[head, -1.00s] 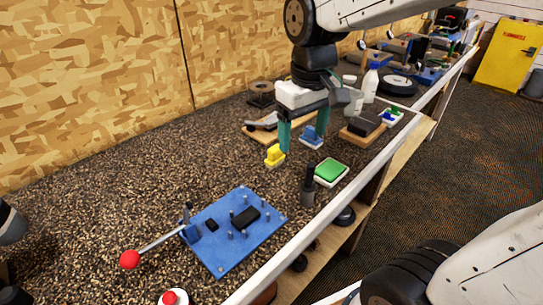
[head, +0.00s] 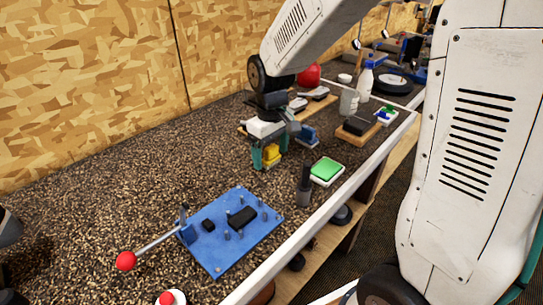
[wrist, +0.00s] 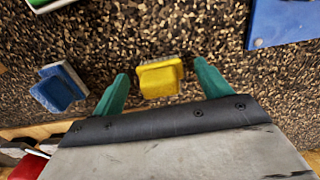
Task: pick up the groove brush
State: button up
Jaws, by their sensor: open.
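A small yellow brush-like block (head: 272,152) sits on the dark speckled bench top. It also shows in the wrist view (wrist: 160,78), between my fingertips. A similar blue block (head: 308,136) with a pale base sits just beyond it, at the left in the wrist view (wrist: 58,87). I cannot tell from looks alone which is the groove brush. My gripper (wrist: 161,74) is open, its two teal fingers on either side of the yellow block with gaps visible. In the head view my gripper (head: 271,156) is low over the bench and partly hides that block.
A blue fixture plate (head: 215,255) with pegs and a red-knobbed lever lies nearer. A green pad in a white tray (head: 326,171) and a dark upright cylinder (head: 304,187) stand to the right. A spray bottle (head: 365,80) stands farther back. The bench's left side is clear.

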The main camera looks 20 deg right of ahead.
aim_at(271, 147)
jog(key=shift+f, duration=0.35)
jog(key=c, duration=1.1)
jog(key=shift+o, duration=0.2)
notch_tip(271, 147, up, 10)
jog(key=shift+r, duration=0.1)
